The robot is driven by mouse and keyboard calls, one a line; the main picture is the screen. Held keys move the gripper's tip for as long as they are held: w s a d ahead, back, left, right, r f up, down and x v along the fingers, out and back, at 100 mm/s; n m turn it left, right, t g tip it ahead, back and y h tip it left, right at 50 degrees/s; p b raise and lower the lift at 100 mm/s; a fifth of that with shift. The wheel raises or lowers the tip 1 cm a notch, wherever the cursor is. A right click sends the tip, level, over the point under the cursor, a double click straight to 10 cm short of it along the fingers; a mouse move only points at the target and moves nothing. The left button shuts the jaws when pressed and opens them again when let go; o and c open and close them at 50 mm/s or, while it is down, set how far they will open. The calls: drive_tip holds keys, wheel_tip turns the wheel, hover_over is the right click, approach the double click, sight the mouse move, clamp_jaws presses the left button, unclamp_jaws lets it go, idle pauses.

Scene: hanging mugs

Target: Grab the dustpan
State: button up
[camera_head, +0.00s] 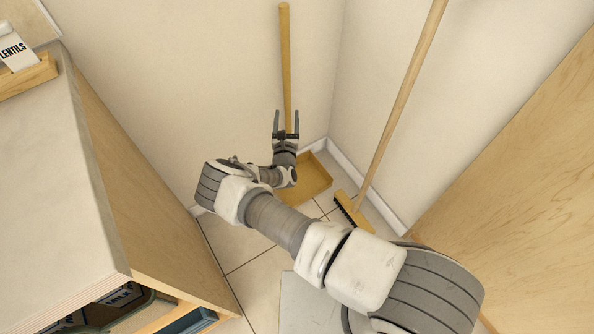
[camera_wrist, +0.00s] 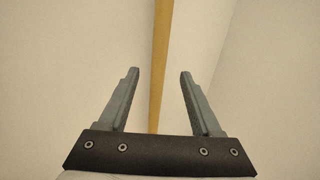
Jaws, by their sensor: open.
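The dustpan (camera_head: 316,178) is a yellow-brown pan on the tiled floor in the corner, with a long wooden handle (camera_head: 285,60) standing upright near the wall. My arm hides part of the pan. My gripper (camera_head: 286,113) is open, with its fingers pointing up and the handle showing between them in the head view. In the wrist view, the handle (camera_wrist: 160,60) also runs between the two open fingers (camera_wrist: 160,72), with a gap on each side. I cannot tell how deep the handle lies between the fingers.
A broom (camera_head: 402,100) leans in the corner to the right, its bristle head (camera_head: 352,211) on the floor. A wooden cabinet with a pale counter (camera_head: 60,200) stands at left. A wooden panel (camera_head: 510,150) closes off the right. Walls meet behind the dustpan.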

sight(287, 102)
drive_tip(key=w+b, duration=0.3)
drive_tip(key=w, duration=0.2)
drive_tip(key=shift+w+f, duration=0.15)
drive_tip(key=shift+w+a, duration=0.1)
drive_tip(key=shift+w, duration=0.1)
clamp_jaws()
idle(1.2)
